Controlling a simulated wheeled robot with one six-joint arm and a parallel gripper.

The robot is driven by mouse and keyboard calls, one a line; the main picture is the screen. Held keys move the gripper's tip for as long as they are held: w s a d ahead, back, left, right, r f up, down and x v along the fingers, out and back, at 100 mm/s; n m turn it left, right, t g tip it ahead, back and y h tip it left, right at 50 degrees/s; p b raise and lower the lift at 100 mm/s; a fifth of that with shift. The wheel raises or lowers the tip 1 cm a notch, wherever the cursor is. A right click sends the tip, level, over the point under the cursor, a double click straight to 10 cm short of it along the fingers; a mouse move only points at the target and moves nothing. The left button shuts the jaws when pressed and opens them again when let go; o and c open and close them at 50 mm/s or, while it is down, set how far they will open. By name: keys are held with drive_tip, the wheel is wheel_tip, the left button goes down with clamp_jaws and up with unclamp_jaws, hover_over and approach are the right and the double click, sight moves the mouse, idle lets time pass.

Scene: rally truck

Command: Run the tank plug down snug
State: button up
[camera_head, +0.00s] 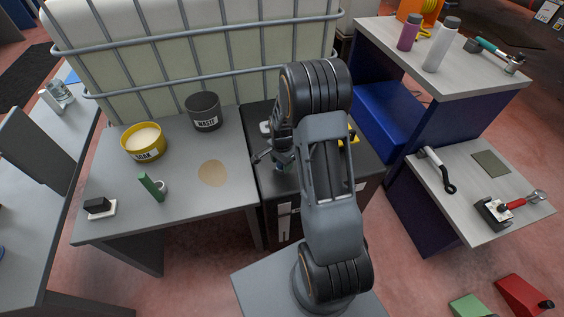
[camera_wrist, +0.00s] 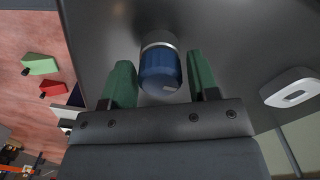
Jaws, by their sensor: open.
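The plug (camera_wrist: 160,70) shows in the wrist view as a short cylinder with a blue end and a silver ring, close to the dark top (camera_wrist: 235,30). My gripper (camera_wrist: 160,62) is open, with one green finger on each side of the plug. A gap shows between each finger and the plug, so I see no grip on it. How far the plug is seated is hidden from this angle. In the head view, my gripper (camera_head: 273,158) is over the dark cabinet top (camera_head: 256,112), and my arm covers much of that area.
A white slotted part (camera_wrist: 292,88) is on the dark top, right of the plug in the wrist view. On the left bench are a yellow tub (camera_head: 143,142), a waste bin (camera_head: 204,111) and a green-handled item (camera_head: 151,187). A caged tank (camera_head: 190,45) stands behind.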

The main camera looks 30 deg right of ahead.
drive_tip(key=shift+n, duration=0.8)
drive_tip(key=shift+n, duration=0.9)
drive_tip(key=c, duration=0.5)
drive_tip(key=shift+m, duration=0.9)
drive_tip(key=shift+m, duration=0.9)
